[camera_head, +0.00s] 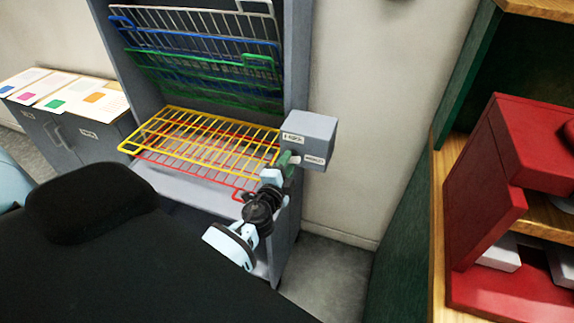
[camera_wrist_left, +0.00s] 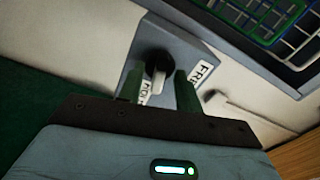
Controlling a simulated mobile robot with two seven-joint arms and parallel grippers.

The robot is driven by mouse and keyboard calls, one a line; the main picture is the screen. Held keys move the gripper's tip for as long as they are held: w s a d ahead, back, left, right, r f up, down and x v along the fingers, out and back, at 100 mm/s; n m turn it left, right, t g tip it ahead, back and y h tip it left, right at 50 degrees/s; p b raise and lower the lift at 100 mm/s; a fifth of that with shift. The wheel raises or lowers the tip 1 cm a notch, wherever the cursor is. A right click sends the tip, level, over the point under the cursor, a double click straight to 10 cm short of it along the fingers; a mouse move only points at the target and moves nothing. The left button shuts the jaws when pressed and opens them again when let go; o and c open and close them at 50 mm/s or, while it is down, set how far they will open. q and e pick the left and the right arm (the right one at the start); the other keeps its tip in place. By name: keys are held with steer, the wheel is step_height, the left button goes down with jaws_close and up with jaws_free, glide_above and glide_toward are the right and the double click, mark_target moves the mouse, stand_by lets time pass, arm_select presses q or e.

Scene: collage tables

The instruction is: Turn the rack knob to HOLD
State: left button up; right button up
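A grey control box (camera_head: 312,132) is fixed to the right upright of the drying rack (camera_head: 297,60). In the left wrist view its face (camera_wrist_left: 188,45) carries a black round knob (camera_wrist_left: 158,60) with a pale pointer. One label beside it (camera_wrist_left: 201,73) seems to begin FRE; the other (camera_wrist_left: 146,92) is partly hidden by a finger. My left gripper (camera_head: 287,161) is at the box face. In the wrist view its green fingers (camera_wrist_left: 161,90) are apart, with the pointer between them; I cannot tell whether they touch it. My right gripper is not in view.
Yellow (camera_head: 160,112) and red shelves are lowered; green, blue and white ones are tilted up. Printed sheets (camera_head: 70,90) lie on a grey cabinet at the left. A red unit (camera_head: 475,230) and wooden shelving stand at the right. Bare floor (camera_head: 325,275) shows between.

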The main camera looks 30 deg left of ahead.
arm_select(q)
steer(key=shift+c, duration=0.2)
jaws_close()
steer(key=shift+m, duration=1.4)
steer(key=shift+o, duration=0.2)
jaws_free()
